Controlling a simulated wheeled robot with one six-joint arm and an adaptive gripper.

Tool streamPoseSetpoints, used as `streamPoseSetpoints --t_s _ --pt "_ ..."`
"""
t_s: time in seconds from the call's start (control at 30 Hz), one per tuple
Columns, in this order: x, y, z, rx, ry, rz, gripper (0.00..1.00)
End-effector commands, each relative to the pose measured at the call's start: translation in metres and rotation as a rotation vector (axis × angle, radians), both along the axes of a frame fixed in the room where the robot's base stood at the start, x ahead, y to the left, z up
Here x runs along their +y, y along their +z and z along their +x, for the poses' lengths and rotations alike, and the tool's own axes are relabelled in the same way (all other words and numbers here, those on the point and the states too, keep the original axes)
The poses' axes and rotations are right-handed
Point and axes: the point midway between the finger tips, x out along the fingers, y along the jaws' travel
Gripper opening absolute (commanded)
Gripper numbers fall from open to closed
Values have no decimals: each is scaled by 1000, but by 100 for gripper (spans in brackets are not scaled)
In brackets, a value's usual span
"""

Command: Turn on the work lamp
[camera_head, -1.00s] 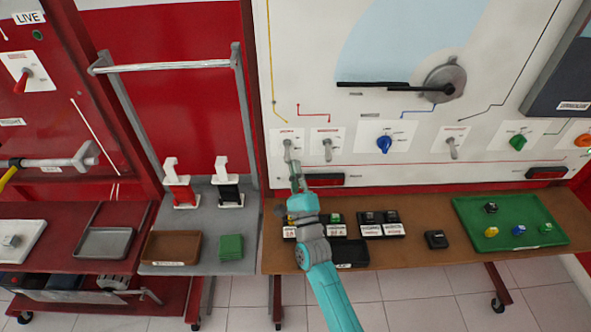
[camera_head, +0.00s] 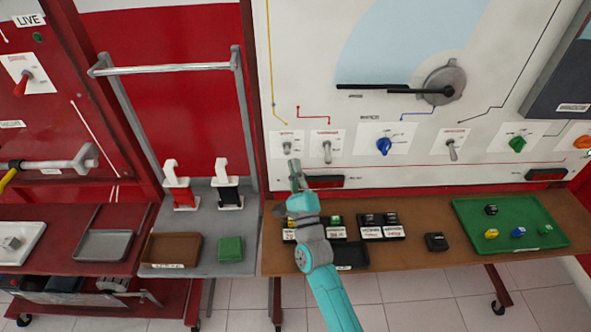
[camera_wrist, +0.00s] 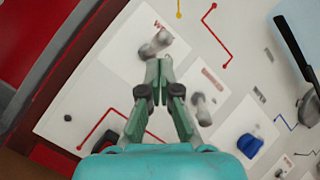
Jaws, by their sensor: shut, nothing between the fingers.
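The white panel carries a row of controls with labels too small to read, so I cannot tell which one is marked for the work lamp. The leftmost grey toggle switch (camera_head: 287,147) is just above my gripper (camera_head: 294,162); it also shows in the wrist view (camera_wrist: 154,46), just past the fingertips. My gripper is shut and empty, its fingertips together in the wrist view (camera_wrist: 158,63). A small gap seems to lie between the tips and the switch. A second grey toggle switch (camera_head: 327,150) is to the right. No lit lamp can be made out.
A blue knob (camera_head: 384,146), a third toggle (camera_head: 452,150) and a green knob (camera_head: 517,144) follow to the right. Below is a brown shelf (camera_head: 420,258) with small labelled blocks and a green tray (camera_head: 468,212). A dark red bar (camera_head: 325,182) sits low on the panel, near my gripper.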

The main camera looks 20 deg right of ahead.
Motion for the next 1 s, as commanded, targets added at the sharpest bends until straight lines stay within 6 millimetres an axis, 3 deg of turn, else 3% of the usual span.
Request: streamPoseSetpoints --t_s 0.27,0.7,1.0 --pt "1 -5 -8 1 -1 0 0" --pt "9 -44 -79 2 0 -1 0" --pt "13 -57 -103 1 1 0 0"
